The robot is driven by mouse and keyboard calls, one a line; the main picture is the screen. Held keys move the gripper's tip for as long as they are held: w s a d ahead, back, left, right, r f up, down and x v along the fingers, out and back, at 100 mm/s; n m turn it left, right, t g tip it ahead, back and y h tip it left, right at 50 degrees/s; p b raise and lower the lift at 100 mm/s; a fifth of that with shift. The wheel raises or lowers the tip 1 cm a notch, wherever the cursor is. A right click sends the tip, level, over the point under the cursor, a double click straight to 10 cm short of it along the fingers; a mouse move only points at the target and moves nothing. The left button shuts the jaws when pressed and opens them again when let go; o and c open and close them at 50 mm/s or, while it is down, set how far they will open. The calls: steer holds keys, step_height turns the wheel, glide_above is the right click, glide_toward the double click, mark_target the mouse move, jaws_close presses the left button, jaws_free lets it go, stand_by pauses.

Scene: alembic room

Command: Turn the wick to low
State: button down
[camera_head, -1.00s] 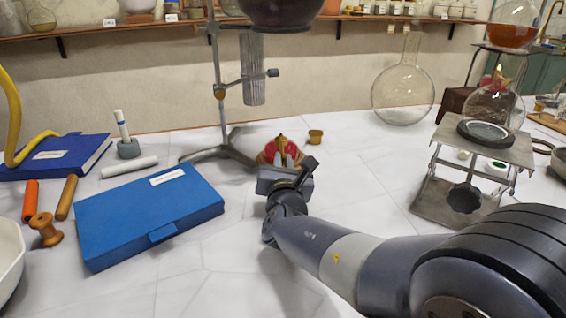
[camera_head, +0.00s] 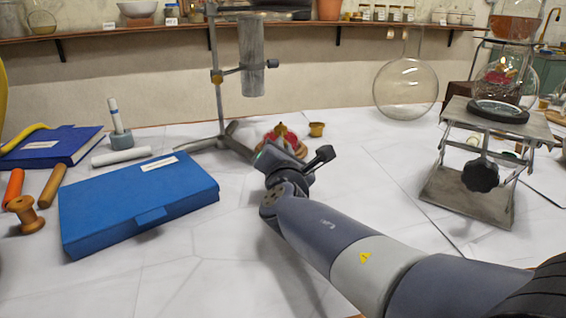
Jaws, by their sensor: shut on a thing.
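A small red lamp (camera_head: 266,139) with a brass top (camera_head: 281,129) stands on the white table, just beyond my gripper in the head view. My gripper (camera_head: 281,150) is at the near side of the lamp, shut on part of it. The gripper body hides the fingertips and the lamp's lower front, so the exact part held and the wick setting cannot be seen. A small brass cap (camera_head: 316,129) sits apart, to the right of the lamp.
A metal stand (camera_head: 219,95) holding a cylinder (camera_head: 252,78) rises behind the lamp. A blue case (camera_head: 140,203) lies to the left. The table front is fairly clear.

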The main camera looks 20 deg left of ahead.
steer(key=shift+m, duration=0.3)
steer(key=c, duration=1.5)
jaws_free()
steer(key=p+v, duration=0.1)
steer(key=v, duration=1)
steer(key=shift+p, duration=0.3)
steer(key=shift+w, duration=0.1)
